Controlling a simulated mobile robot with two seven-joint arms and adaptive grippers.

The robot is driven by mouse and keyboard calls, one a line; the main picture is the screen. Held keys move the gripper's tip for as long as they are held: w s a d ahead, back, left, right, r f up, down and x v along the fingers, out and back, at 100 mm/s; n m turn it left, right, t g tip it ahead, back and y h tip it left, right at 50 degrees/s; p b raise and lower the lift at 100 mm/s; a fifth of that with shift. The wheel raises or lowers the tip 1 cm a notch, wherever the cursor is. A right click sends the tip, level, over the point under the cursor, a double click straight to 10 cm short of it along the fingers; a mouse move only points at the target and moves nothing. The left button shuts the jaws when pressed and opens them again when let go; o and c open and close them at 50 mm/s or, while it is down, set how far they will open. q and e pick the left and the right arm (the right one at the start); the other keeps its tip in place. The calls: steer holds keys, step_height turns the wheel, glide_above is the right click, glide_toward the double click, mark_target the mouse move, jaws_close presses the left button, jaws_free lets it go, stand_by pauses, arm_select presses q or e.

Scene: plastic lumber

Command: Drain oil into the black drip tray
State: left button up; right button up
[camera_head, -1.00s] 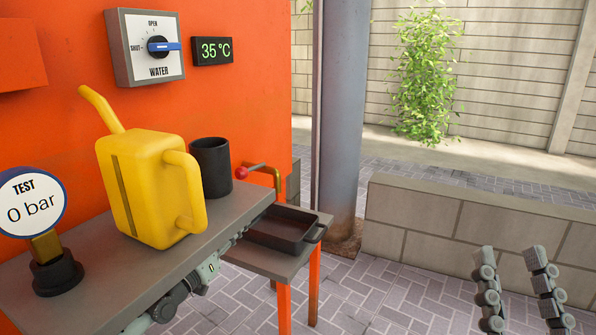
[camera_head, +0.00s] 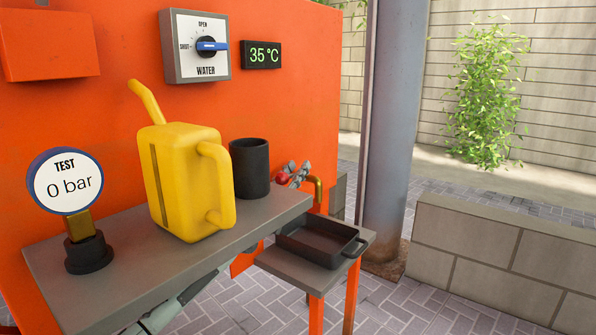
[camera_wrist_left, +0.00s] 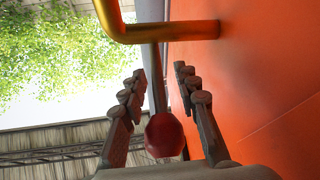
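The black drip tray (camera_head: 318,243) sits on a low grey stand at the right of the shelf, below the brass drain pipe (camera_head: 318,192). Its visible inside looks empty. My right gripper is out of view.
A yellow oil can (camera_head: 188,185) and a black cup (camera_head: 250,168) stand on the grey shelf (camera_head: 150,255), beside the TEST gauge (camera_head: 65,182) reading 0 bar. A water switch (camera_head: 206,45) and a 35 °C display (camera_head: 262,55) are on the orange wall. A post (camera_head: 393,130) stands at the right.

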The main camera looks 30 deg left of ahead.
arm_select(q)
steer(key=shift+w+r, duration=0.25)
steer(key=shift+w, duration=0.35)
jaws_close()
